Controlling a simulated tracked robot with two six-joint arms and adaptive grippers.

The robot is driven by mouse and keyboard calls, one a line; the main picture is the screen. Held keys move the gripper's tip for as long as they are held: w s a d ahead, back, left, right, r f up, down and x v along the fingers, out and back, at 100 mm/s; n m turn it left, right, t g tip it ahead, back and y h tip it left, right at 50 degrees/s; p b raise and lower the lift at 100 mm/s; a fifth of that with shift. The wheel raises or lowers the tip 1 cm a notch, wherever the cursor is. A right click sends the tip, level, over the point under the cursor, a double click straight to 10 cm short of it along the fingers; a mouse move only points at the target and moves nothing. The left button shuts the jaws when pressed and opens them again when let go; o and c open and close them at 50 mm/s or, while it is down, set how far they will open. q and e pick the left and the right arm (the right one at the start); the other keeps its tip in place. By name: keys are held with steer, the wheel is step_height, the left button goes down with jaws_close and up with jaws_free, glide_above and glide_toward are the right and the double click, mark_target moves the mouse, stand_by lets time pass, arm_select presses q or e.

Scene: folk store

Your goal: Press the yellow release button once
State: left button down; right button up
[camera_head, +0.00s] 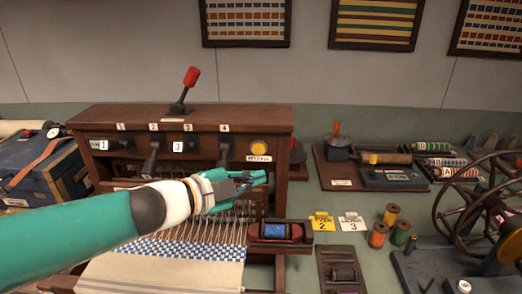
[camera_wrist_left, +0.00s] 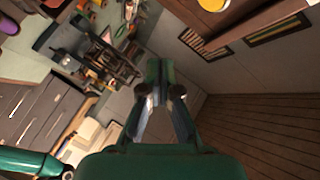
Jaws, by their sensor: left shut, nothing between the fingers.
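The yellow release button (camera_head: 259,147) is a round yellow disc on the front panel of the wooden loom (camera_head: 200,118), right of the levers, with a small label under it. A yellow disc, seemingly the same button (camera_wrist_left: 212,4), is cut off by the top edge of the left wrist view. My left gripper (camera_head: 262,177) is shut and empty, in front of the loom and a little below the button in the head view. The left wrist view also shows its closed fingers (camera_wrist_left: 159,72). I cannot tell the gap in depth to the button. My right gripper is not seen.
Numbered levers line the panel, and a red-knobbed lever (camera_head: 190,77) stands on top. A red shuttle (camera_head: 280,232) lies by the blue-white cloth (camera_head: 190,249). Thread spools (camera_head: 378,234), yellow and white cards and a spoked wheel (camera_head: 480,205) stand at right.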

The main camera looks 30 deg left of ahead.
mark_target(265, 151)
arm_select(q)
steer(key=shift+w+a+p, duration=0.1)
steer(key=shift+w+a, duration=0.6)
steer(key=shift+w, duration=0.45)
steer(key=shift+w+a+p, duration=0.15)
steer(key=shift+w+a, duration=0.55)
steer(key=shift+w, duration=0.4)
steer(key=shift+w+a+p, duration=0.1)
steer(key=shift+w+a, duration=0.6)
steer(key=shift+w, duration=0.45)
steer(key=shift+a, duration=0.1)
steer(key=shift+w+r, duration=0.1)
steer(key=shift+w, duration=0.05)
steer(key=shift+w+a, duration=0.1)
steer(key=shift+a, duration=0.05)
steer(key=shift+w+a+p, duration=0.25)
steer(key=shift+w+p, duration=0.15)
steer(key=shift+p, duration=0.1)
steer(key=shift+s, duration=0.1)
steer(key=shift+s+d, duration=0.45)
steer(key=shift+s, duration=0.25)
